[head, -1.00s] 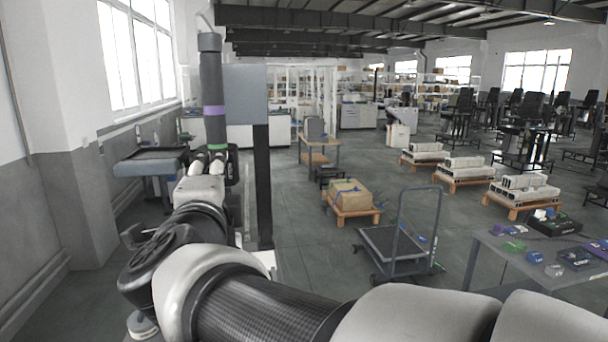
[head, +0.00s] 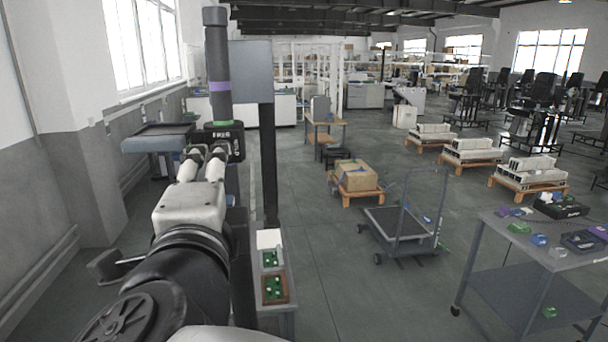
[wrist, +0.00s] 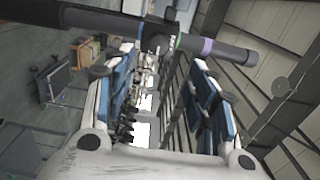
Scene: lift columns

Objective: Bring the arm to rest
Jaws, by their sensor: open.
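My arm reaches forward on the left side of the head view, its white gripper body above the dark wrist joints. My gripper (head: 206,152) points away from the camera, with its two fingers apart and nothing seen between them. In the wrist view the gripper (wrist: 160,75) shows blue-and-white fingers spread wide, with an empty gap. A dark upright post (head: 218,65) with a purple band stands just beyond the fingertips in the head view. The post also crosses the top of the wrist view (wrist: 225,50). I cannot tell whether the fingers touch it.
A narrow stand (head: 285,305) with green-and-white boards is right of the arm. A grey panel (head: 251,72) on a black pole stands by the post. A cart (head: 400,222), a boxed pallet (head: 357,178) and a grey table (head: 560,250) are right. Open floor lies between.

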